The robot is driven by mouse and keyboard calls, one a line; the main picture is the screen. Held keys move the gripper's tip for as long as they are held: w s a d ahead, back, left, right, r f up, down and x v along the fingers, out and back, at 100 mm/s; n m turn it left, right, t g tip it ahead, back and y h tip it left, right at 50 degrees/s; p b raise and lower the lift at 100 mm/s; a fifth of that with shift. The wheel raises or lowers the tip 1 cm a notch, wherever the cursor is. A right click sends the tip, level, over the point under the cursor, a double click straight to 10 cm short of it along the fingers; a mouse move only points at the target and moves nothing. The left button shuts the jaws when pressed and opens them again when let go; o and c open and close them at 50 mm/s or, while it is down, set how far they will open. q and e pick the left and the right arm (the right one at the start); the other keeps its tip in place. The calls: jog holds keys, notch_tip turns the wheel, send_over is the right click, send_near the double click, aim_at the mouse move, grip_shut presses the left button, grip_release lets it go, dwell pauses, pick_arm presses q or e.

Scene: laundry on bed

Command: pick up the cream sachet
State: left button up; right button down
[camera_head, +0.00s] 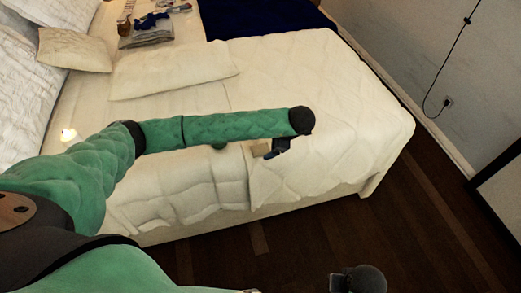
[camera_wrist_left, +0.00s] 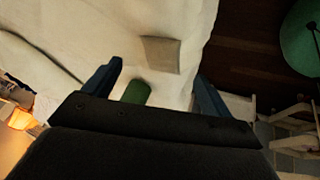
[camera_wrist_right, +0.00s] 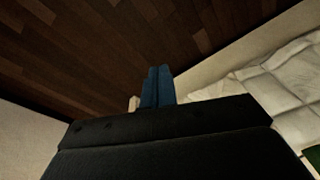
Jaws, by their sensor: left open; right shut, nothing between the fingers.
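The cream sachet (camera_wrist_left: 161,54) is a small flat beige square lying on the white bed cover, ahead of and between my left gripper's fingers in the left wrist view. In the head view the sachet (camera_head: 260,151) shows as a small tan patch just left of my left gripper (camera_head: 279,148), near the front edge of the bed. My left gripper (camera_wrist_left: 159,72) is open, with nothing between its fingers. My right gripper (camera_wrist_right: 157,70) is shut and empty, its blue fingertips together, over the dark floor beside the bed.
A green cylinder (camera_wrist_left: 136,92) lies on the bed near the sachet; in the head view it is partly hidden under my left arm. A pillow (camera_head: 174,70), folded laundry (camera_head: 147,38) and a dark blue blanket (camera_head: 265,18) are farther back. The bed's right part is clear.

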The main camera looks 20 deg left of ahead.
aim_at(263, 149)
pick_arm(q)
jog(key=p+x, duration=0.2)
jog(key=x, duration=0.2)
jog(key=shift+s+a+f, duration=0.1)
jog(key=shift+s+f, duration=0.05)
jog(key=shift+f, duration=0.05)
jog(key=shift+a+f, duration=0.1)
jog(key=shift+f, duration=0.2)
jog(key=c, duration=1)
pick_arm(e)
notch_tip(263, 149, down, 10)
jog(key=shift+w, duration=0.4)
